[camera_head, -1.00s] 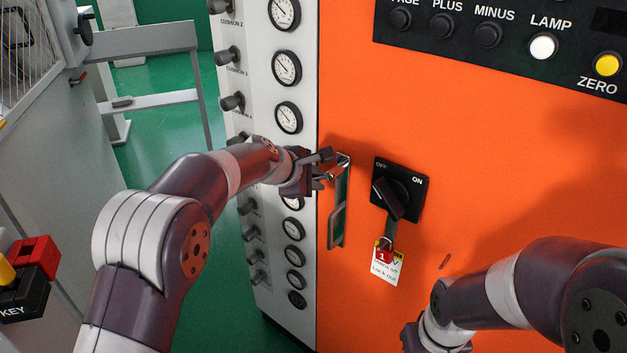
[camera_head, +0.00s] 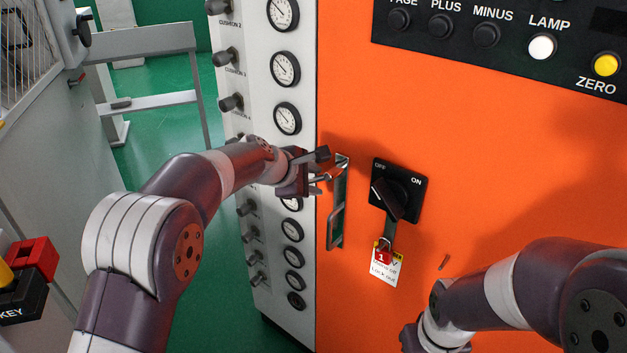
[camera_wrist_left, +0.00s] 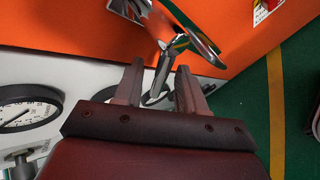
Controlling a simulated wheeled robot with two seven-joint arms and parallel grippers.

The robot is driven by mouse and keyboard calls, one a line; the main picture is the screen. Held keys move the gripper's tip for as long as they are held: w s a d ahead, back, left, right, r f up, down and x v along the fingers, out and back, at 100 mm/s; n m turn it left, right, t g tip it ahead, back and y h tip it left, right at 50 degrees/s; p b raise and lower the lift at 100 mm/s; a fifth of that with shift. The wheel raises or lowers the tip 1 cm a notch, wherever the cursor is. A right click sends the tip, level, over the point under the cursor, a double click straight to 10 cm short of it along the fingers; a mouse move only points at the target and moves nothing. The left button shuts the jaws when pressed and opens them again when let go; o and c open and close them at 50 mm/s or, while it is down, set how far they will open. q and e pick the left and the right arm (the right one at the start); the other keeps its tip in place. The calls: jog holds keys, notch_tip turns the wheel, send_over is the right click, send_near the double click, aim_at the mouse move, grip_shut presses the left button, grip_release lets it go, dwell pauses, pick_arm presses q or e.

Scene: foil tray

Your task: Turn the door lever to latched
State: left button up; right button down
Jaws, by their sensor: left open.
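The door lever (camera_head: 335,222) is a shiny metal handle on a tall, narrow plate at the left edge of the orange door. My left gripper (camera_head: 330,165) is at the plate's upper end and hides part of the metal there. In the left wrist view, the open jaws (camera_wrist_left: 160,72) have a chrome bar of the lever (camera_wrist_left: 164,65) running between the fingers. I cannot tell whether either finger touches it. My right arm shows at the lower right of the head view, with its gripper out of view.
A black OFF/ON rotary switch (camera_head: 411,183) with a red lock and tag (camera_head: 387,268) is right of the lever. A button panel (camera_head: 455,38) is above. A white gauge panel (camera_head: 262,100) stands left of the door. Green floor lies beyond.

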pick_arm(q)
jog(key=v, duration=1.2)
jog(key=shift+f, duration=0.1)
jog(key=s+a+f+m+g+y, duration=0.2)
jog(key=s+a+f+m, duration=0.25)
jog(key=s+f, duration=0.3)
jog(key=s+a+f+m+g+y, duration=0.2)
jog(key=s+a+f+m, duration=0.1)
jog(key=s+f+m, duration=0.4)
jog(key=s+a+f+m+g+y, duration=0.2)
jog(key=s+a+f+m, duration=0.3)
jog(key=s, duration=0.4)
notch_tip(320, 180, up, 13)
jog(key=s+p, duration=0.2)
jog(key=p, duration=1.3)
